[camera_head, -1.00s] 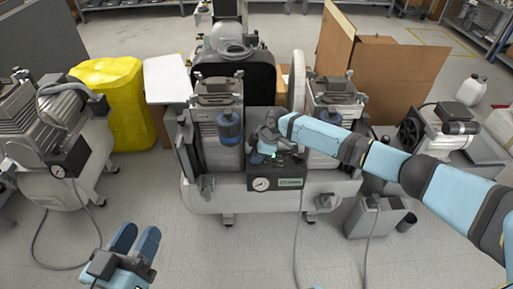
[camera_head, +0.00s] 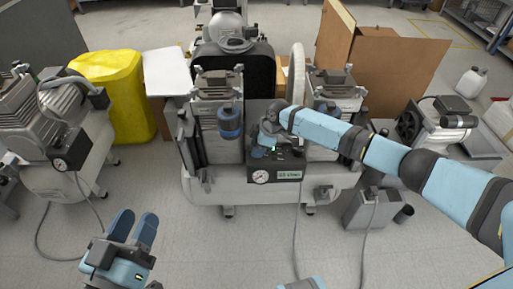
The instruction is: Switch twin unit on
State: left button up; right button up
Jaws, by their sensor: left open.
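The twin unit (camera_head: 230,190) stands in the middle, a pale horizontal tank with two finned motor heads and blue-capped filters on top. On its front is a black control box (camera_head: 277,172) with a round gauge and a green label. A small green glow shows on top of the box. My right gripper (camera_head: 264,145) is at the top of this box, pointing down. Its fingertips are mostly hidden by the hand, so I cannot tell its opening or whether it touches a switch. My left gripper (camera_head: 133,227) is open and empty, low at the left above the floor.
Another compressor (camera_head: 60,120) with its own gauge stands at the left, beside a yellow covered bin (camera_head: 118,90). Cardboard boxes (camera_head: 390,65), a grey canister (camera_head: 375,208) and a small compressor (camera_head: 440,125) stand at the right. Hoses trail on the floor. The front floor is mostly clear.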

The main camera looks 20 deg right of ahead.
pick_arm(q)
jog(key=a+r+y+p, duration=0.1)
jog(key=p, duration=0.3)
jog(key=shift+a+r+n, duration=0.15)
jog(key=shift+r+n, duration=0.05)
jog(key=shift+n, duration=0.1)
pick_arm(e)
jog(key=v, duration=1.3)
jog(key=shift+s, duration=0.1)
